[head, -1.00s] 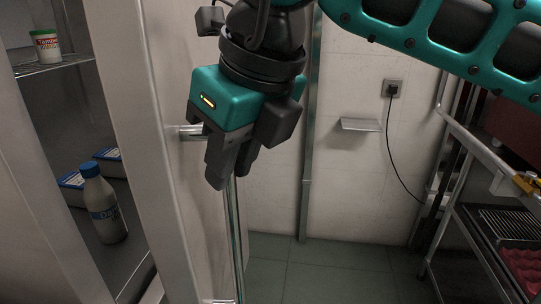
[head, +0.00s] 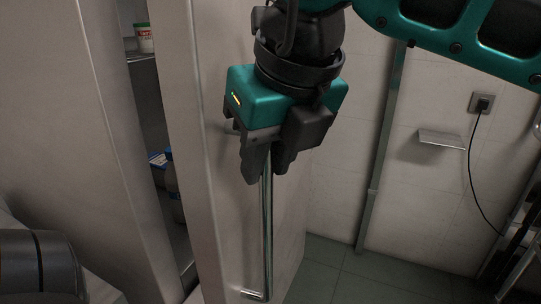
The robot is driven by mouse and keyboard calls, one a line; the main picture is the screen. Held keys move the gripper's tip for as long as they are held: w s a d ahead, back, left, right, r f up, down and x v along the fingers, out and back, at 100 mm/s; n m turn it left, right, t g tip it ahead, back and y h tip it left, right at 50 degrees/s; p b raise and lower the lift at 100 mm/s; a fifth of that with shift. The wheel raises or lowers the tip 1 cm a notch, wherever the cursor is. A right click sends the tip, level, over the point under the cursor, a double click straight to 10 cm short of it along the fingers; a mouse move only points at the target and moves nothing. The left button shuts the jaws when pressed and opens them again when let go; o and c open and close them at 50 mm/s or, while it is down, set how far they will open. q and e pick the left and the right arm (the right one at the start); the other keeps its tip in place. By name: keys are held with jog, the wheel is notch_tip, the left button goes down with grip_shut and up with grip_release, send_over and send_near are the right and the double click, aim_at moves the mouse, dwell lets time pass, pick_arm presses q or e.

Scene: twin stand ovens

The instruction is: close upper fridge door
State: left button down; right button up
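The fridge door (head: 205,190), a pale panel seen edge-on, stands ajar in the middle of the head view. A vertical metal handle (head: 267,230) runs down the door's outer face. My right gripper (head: 266,170) is at the upper part of this handle, with a finger on each side of the bar, and appears shut on it. The gripper body hides the handle's top. My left gripper is not in view.
Through the gap show a white tub (head: 145,38) on a shelf and part of a blue-capped bottle (head: 170,170). A wall shelf (head: 442,139), a socket with a cord (head: 481,102) and a rack's edge at lower right are beyond. Grey floor (head: 350,275) is clear.

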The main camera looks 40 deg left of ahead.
jog(key=shift+o, duration=1.3)
jog(key=shift+f, duration=0.1)
jog(key=shift+d, duration=0.1)
pick_arm(q)
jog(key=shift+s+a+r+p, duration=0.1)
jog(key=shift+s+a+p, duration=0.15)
jog(key=shift+p, duration=0.25)
pick_arm(e)
jog(key=v, duration=1.3)
